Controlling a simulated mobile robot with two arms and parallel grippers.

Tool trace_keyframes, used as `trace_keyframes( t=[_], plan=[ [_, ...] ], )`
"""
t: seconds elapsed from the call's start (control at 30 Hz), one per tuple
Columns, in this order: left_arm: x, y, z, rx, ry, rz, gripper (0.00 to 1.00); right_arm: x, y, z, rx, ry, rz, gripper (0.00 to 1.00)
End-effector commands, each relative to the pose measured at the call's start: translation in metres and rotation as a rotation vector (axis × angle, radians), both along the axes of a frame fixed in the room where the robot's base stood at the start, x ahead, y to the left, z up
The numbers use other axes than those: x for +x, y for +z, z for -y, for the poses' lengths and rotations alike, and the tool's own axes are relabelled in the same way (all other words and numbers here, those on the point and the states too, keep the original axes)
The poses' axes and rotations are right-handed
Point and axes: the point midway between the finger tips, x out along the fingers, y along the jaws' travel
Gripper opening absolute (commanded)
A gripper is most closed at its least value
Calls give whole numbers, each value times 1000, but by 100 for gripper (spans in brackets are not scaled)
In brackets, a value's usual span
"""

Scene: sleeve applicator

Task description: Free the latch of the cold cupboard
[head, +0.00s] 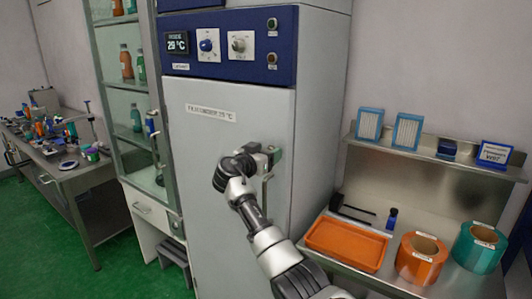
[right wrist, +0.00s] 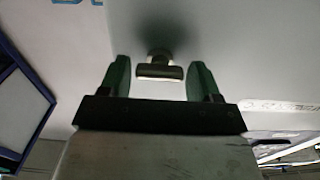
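The cold cupboard (head: 215,150) is a tall grey cabinet with a blue control panel (head: 228,45) showing a temperature reading. Its front door appears shut. My right gripper (head: 266,158) is at the right side of the door, close to its surface. In the right wrist view, a small metal latch piece (right wrist: 158,71) on a round stem stands out from the door. The two green fingers of the right gripper (right wrist: 160,78) are apart, one on each side of the latch piece, with a gap on both sides. My left gripper is not in view.
A glass-fronted cabinet (head: 128,90) with bottles stands left of the cupboard. At right, a steel bench holds an orange tray (head: 346,243), an orange roll (head: 420,258) and a teal roll (head: 478,247). A cluttered bench (head: 75,170) stands far left. Green floor is open at lower left.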

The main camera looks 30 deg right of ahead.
Motion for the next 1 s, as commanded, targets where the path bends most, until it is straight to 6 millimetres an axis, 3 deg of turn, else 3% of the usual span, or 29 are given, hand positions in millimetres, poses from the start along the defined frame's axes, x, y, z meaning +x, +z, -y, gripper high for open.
trace_keyframes(
  t=[0.03, 0.23, 0.63, 1.0],
  plan=[
    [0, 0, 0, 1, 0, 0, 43, 0, 0, 0, 0, 0, 0, 55],
    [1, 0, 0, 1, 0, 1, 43, 0, 0, 0, 0, 0, 0, 27],
    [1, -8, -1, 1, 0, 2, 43, 0, -2, -1, -33, 1, -80, 27],
    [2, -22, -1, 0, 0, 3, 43, 1, -1, -1, -151, 0, -363, 27]
  ],
)
